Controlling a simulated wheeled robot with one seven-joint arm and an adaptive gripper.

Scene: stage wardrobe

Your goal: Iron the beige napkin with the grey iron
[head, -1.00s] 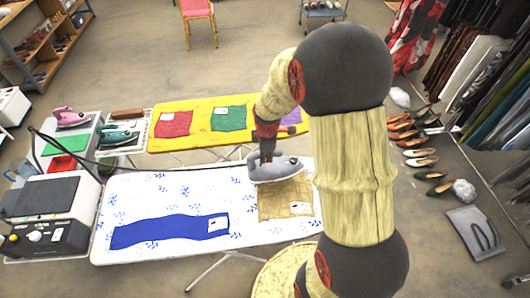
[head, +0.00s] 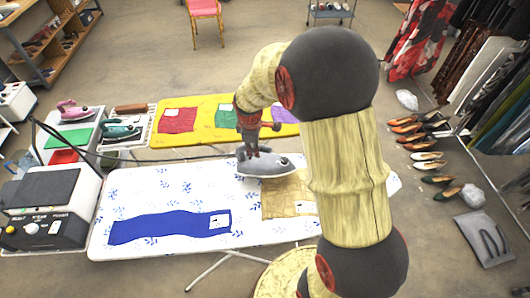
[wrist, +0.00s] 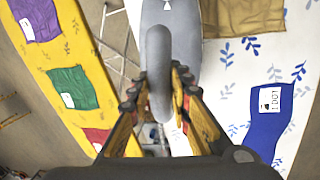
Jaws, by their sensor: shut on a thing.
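The beige napkin (head: 286,197) lies on the white ironing board with blue leaf prints (head: 150,195), partly hidden behind my arm. The grey iron (head: 268,165) is at the board's far edge, just beyond the napkin in the head view. My gripper (head: 256,150) is shut on the iron's handle (wrist: 159,65), seen between the fingers (wrist: 158,95) in the wrist view. I cannot tell whether the iron's soleplate touches the board.
A blue cloth (head: 170,226) lies on the same board. A yellow board (head: 208,118) behind holds red, green and purple cloths. A pink iron (head: 72,110) and a teal iron (head: 118,129) stand at left, near a steam station (head: 45,215). Shoes (head: 430,155) line the floor at right.

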